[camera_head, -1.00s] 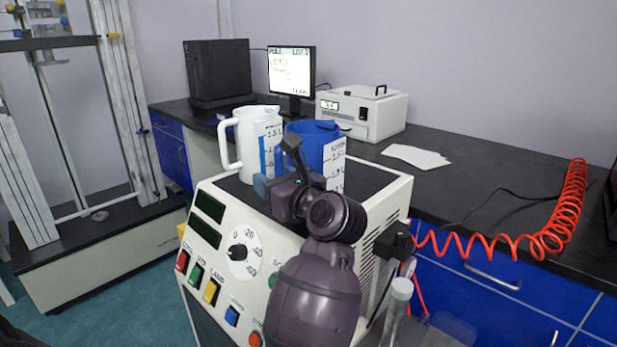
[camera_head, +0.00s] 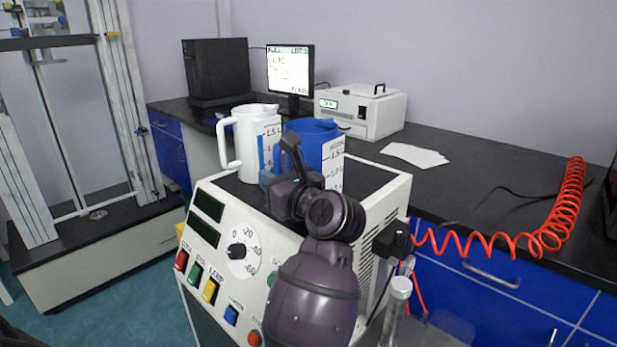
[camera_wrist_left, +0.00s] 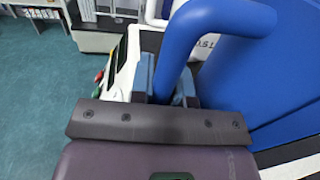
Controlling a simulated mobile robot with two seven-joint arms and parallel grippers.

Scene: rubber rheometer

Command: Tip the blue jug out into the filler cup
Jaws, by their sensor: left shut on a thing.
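The blue jug (camera_head: 314,135) has a white printed scale and looks upright at the top of the white machine. My left gripper (camera_head: 272,182) is shut on its handle. In the left wrist view the blue handle (camera_wrist_left: 190,45) passes between the fingers (camera_wrist_left: 164,82), with the jug's body to the right. My dark arm hides the jug's lower part, so I cannot tell whether its base touches the machine top. A white jug (camera_head: 247,135) with a scale stands just left of the blue jug. I cannot pick out the filler cup with certainty. My right gripper is out of view.
The white machine (camera_head: 224,265) has a dial and coloured buttons in front. Behind it the dark bench (camera_head: 470,190) bears a monitor (camera_head: 290,72), a white box instrument (camera_head: 358,112), papers (camera_head: 414,155) and a red coiled hose (camera_head: 565,215). A tall test frame (camera_head: 130,110) stands at left.

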